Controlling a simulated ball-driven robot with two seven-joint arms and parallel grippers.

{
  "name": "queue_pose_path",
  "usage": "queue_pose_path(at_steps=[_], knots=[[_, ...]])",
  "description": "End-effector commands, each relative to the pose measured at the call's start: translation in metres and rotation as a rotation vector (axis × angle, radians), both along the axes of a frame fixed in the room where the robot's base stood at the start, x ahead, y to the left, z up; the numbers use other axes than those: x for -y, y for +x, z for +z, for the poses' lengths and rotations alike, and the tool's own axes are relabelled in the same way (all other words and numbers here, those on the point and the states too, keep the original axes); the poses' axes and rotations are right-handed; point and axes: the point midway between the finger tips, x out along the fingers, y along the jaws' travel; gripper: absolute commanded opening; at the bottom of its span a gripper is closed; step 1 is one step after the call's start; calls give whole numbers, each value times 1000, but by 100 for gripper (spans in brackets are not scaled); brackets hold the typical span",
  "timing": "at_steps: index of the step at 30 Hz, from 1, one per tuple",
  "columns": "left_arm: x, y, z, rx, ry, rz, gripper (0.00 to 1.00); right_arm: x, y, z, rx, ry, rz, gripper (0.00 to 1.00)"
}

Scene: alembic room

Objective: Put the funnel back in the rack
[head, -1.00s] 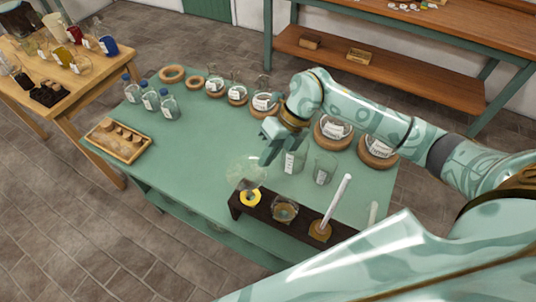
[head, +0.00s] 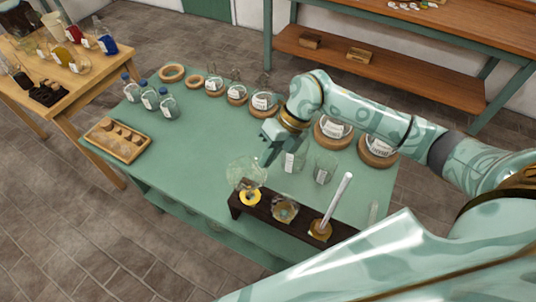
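The clear glass funnel (head: 244,172) is upright at the left end of the dark rack (head: 268,218), with its cone above a yellow ring (head: 250,197). Whether its stem is fully seated in the ring is hard to see. My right gripper (head: 265,160) reaches down from the upper right, its fingers at or very near the right side of the funnel's rim. The fingers overlap in this view, so I cannot tell whether they are apart or gripping the rim. My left gripper is not in view.
The rack also holds a glass vessel (head: 285,208) and a tall white rod on an amber base (head: 319,230). Beakers (head: 325,168) stand behind it. Flasks on cork rings line the back. Bottles (head: 150,99) and a wooden tray (head: 118,140) are left. The left-centre green tabletop is clear.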

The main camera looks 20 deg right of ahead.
Motion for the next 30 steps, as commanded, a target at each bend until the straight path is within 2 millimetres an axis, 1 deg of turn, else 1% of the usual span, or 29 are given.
queue_pose_path(at_steps=[15, 30], knots=[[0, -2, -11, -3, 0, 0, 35, 0, 0, -18, 1, -1, -1, 0], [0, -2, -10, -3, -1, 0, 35, 0, 0, -18, 1, 0, -1, 0]])
